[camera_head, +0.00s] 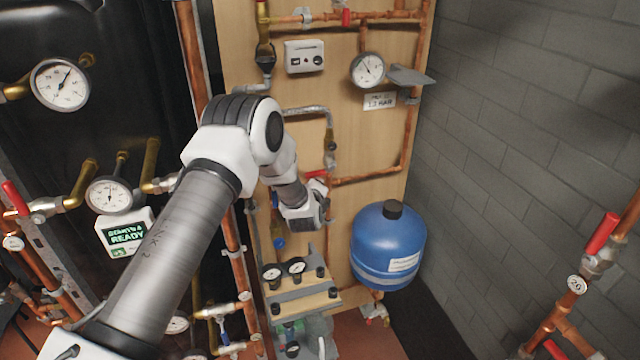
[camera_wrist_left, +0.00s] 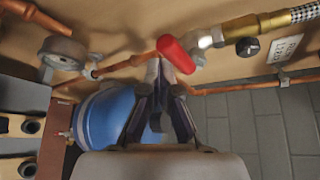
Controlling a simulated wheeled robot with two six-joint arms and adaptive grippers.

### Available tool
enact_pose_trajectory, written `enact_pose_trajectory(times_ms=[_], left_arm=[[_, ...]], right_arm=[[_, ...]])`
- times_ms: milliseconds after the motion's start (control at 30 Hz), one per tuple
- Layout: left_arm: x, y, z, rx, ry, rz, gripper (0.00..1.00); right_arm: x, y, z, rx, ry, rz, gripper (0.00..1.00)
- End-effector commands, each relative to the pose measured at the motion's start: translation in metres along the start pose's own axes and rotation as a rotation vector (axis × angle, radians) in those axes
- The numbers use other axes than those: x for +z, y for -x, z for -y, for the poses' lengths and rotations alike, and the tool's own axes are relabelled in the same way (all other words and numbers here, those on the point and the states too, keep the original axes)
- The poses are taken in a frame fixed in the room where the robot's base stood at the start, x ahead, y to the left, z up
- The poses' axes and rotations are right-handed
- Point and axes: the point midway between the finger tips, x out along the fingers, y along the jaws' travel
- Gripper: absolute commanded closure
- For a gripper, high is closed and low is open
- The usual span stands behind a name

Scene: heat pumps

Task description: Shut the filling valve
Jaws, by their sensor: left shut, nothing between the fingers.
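The filling valve's red lever (camera_head: 316,174) shows in the head view just right of my left wrist, below the braided hose and brass fitting (camera_head: 331,146). In the left wrist view the red lever (camera_wrist_left: 177,55) sticks out from its metal valve body (camera_wrist_left: 206,38), with the brass fitting and hose to its right. My left gripper (camera_wrist_left: 160,66) is shut and empty, its fingertips close beside the lever's left end. I cannot tell whether they touch it. In the head view my arm largely hides the fingers. My right gripper is not in view.
A blue expansion vessel (camera_head: 388,247) hangs below right of the valve. A pressure gauge (camera_head: 368,69) sits above on the wooden board (camera_head: 345,220). Copper pipes (camera_head: 365,176) run close around the lever. A grey block wall (camera_head: 520,120) stands at the right.

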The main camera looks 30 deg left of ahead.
Motion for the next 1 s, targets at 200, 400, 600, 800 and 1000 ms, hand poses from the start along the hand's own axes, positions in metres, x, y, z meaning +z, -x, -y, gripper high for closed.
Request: enact_pose_trajectory(times_ms=[200, 400, 600, 800, 1000], left_arm=[[0.0069, 0.0022, 0.0084, -0.006, 0.003, 0.006, 1.0], [0.009, 0.0025, 0.0118, -0.01, 0.004, 0.008, 1.0], [0.0102, 0.0022, 0.0141, -0.014, 0.005, 0.01, 1.0], [0.0103, 0.0021, 0.0145, -0.015, 0.005, 0.011, 1.0], [0.0047, 0.0001, 0.0059, -0.013, 0.003, 0.008, 1.0]], right_arm=[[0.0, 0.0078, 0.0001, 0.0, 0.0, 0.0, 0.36], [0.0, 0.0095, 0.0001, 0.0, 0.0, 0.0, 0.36], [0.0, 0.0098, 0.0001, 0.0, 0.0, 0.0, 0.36], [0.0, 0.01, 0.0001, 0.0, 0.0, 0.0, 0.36], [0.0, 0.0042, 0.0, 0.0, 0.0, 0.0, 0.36]])
